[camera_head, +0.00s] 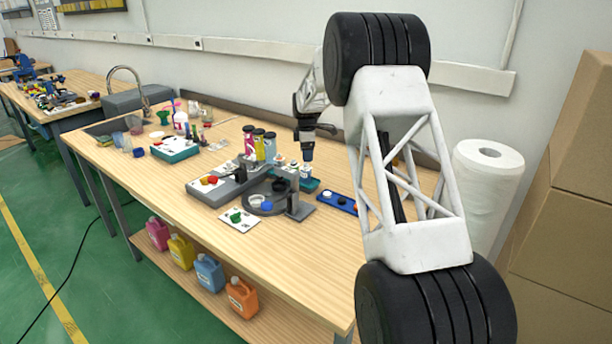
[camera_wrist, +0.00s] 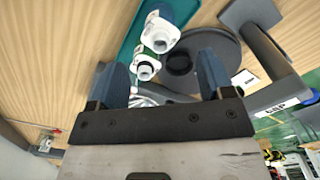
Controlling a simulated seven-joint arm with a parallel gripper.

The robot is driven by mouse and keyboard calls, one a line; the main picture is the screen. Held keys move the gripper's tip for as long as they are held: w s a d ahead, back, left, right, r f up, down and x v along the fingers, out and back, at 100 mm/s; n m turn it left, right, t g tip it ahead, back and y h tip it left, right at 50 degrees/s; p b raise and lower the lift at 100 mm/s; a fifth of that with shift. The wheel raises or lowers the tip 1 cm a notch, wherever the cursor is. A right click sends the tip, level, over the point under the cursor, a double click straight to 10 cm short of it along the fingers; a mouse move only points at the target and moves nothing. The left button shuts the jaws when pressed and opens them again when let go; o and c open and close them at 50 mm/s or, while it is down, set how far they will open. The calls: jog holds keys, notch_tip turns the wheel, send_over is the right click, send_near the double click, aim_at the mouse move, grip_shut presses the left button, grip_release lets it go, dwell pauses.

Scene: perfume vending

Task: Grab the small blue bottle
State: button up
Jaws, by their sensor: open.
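My gripper (camera_head: 307,152) points down above the back right part of the workbench; in the wrist view its two blue-grey fingers (camera_wrist: 162,64) are apart. Small white-topped bottles stand on a teal tray (camera_head: 309,184) below it. In the wrist view, one white-necked bottle (camera_wrist: 159,33) with a dark blue body is just beyond the fingertips. Another white-necked bottle (camera_wrist: 145,69) shows between the fingers, its body mostly hidden. I cannot tell for sure which is the small blue bottle. I see no bottle held.
A grey machine with a round dark plate (camera_head: 266,203) stands left of the tray. Pink, black and yellow cans (camera_head: 259,145) stand behind it. A blue strip holder (camera_head: 337,201) lies to the right. The front of the workbench (camera_head: 290,270) is clear.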

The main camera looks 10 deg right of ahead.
aim_at(306, 164)
jog(key=shift+f, duration=0.1)
jog(key=shift+f, duration=1.2)
jog(key=shift+f, duration=0.1)
jog(key=shift+a+f, duration=0.1)
jog(key=shift+f, duration=2.4)
jog(key=shift+c, duration=0.5)
jog(key=c, duration=0.9)
jog(key=shift+r, duration=0.15)
